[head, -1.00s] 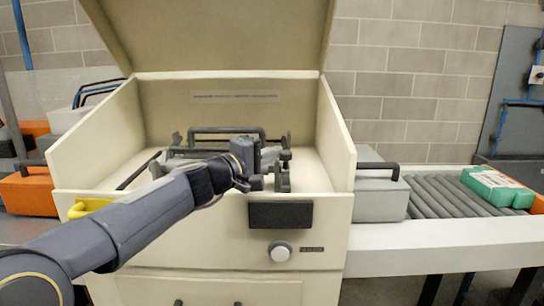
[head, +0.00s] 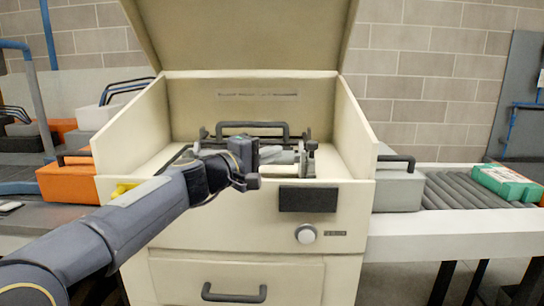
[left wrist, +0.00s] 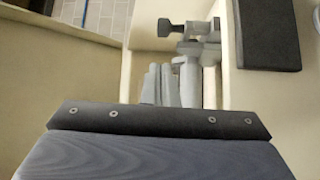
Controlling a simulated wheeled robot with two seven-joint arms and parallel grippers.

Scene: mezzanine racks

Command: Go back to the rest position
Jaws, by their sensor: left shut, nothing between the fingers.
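My left arm reaches in from the left in the head view. Its gripper (head: 262,158) is over the front of the open cream machine (head: 220,225), near the grey clamp-like fixture (head: 309,160) inside it. My left gripper is shut with nothing in it. In the left wrist view the dark wrist edge fills the lower part, and grey fixture parts (left wrist: 187,75) show beyond it inside the machine. The fingers are hard to make out there. My right gripper is not in view.
The raised lid (head: 245,35) stands above the machine. A roller conveyor (head: 455,188) on the right carries a grey case (head: 397,190) and a green box (head: 505,184). Orange bins (head: 68,183) stand at the left. A dark drawer handle (head: 234,295) sticks out below.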

